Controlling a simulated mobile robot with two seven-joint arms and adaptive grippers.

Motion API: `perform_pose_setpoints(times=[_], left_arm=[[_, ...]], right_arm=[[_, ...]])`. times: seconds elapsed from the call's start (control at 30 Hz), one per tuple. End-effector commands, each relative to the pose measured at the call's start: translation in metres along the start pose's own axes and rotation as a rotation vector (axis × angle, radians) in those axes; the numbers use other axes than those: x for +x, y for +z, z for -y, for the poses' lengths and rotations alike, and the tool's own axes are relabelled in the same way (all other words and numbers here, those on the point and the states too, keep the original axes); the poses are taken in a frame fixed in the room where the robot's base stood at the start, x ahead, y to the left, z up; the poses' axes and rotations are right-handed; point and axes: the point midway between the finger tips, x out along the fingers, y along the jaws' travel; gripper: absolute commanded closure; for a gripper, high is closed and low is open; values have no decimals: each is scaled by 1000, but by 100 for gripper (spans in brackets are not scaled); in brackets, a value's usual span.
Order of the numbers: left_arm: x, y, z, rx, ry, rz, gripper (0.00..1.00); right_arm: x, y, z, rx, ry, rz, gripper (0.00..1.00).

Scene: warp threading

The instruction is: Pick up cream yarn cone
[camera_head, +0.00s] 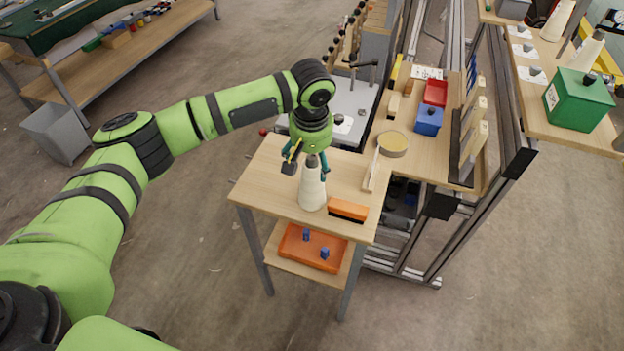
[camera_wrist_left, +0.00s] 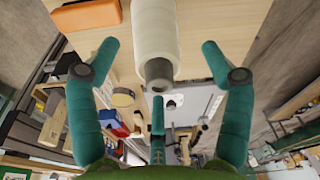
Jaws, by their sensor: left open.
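The cream yarn cone (camera_head: 312,188) stands upright on the small wooden table (camera_head: 262,183). In the left wrist view the cone (camera_wrist_left: 154,38) is at the top middle, with its dark tip towards me. My left gripper (camera_head: 307,170) is at the cone's upper part. In the left wrist view its teal fingers are spread wide on either side of the cone (camera_wrist_left: 161,62), with gaps and no visible contact. My right gripper is not in view.
An orange-and-black brush (camera_head: 348,210) lies close to the cone's right. A thin wooden piece (camera_head: 371,170) is behind it. An orange tray (camera_head: 312,249) is on the lower shelf. A bench with red (camera_head: 435,93) and blue bins (camera_head: 428,121) stands at right.

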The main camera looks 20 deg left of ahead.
Motion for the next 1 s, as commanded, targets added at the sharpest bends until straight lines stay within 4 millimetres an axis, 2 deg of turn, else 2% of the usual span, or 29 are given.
perform_pose_setpoints(times=[0.1, 0.23, 0.53, 0.57, 0.6, 0.67, 0.7, 0.73, 1.0], left_arm=[[16, 0, -2, 1, -4, 1, 20], [34, 0, -3, 2, -2, 1, 20], [41, 0, -3, 3, 0, -1, 20], [41, 0, -3, 3, 0, -1, 28], [41, 0, -3, 3, 0, -1, 44], [41, 0, -3, 3, 0, -2, 68], [41, 0, -3, 3, 0, -1, 84], [41, 0, -3, 3, 0, -1, 91], [41, 0, -2, 3, 0, -2, 92]], right_arm=[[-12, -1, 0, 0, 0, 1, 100], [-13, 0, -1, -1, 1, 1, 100], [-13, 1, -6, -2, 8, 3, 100], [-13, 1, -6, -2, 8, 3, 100], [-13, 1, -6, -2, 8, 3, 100], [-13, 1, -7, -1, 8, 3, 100], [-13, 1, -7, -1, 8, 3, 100], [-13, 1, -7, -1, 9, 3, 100], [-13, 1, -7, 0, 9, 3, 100]])
